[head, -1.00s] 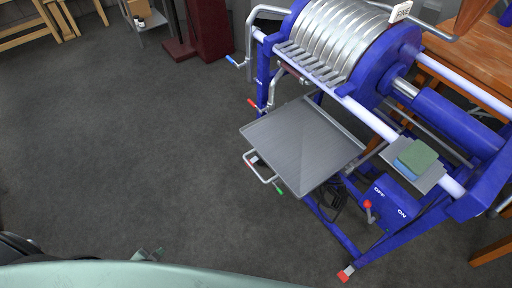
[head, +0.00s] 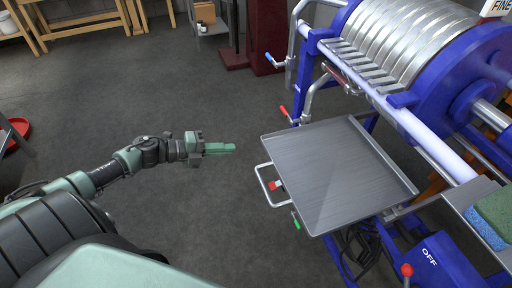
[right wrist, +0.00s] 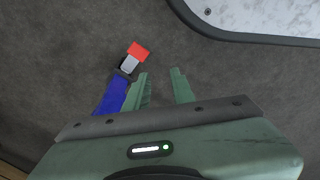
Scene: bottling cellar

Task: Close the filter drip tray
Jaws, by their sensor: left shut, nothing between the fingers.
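The filter drip tray (head: 345,165) is a grey ridged metal tray sticking out from under the blue plate filter. Its silver wire handle (head: 268,188) is at the tray's left edge. My left gripper (head: 220,148) is shut and empty, left of the tray and apart from the handle, over the floor. My right gripper is outside the head view. In the right wrist view my right gripper (right wrist: 160,88) has its two fingers apart with nothing between them. A blue frame foot with a red tip (right wrist: 138,52) lies just beyond it.
The blue filter (head: 440,60) has valves with blue (head: 268,57) and red (head: 284,111) levers above the tray. A sponge (head: 490,220) sits on a small plate at right. An OFF switch box (head: 440,262) is below. Floor left of the tray is clear.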

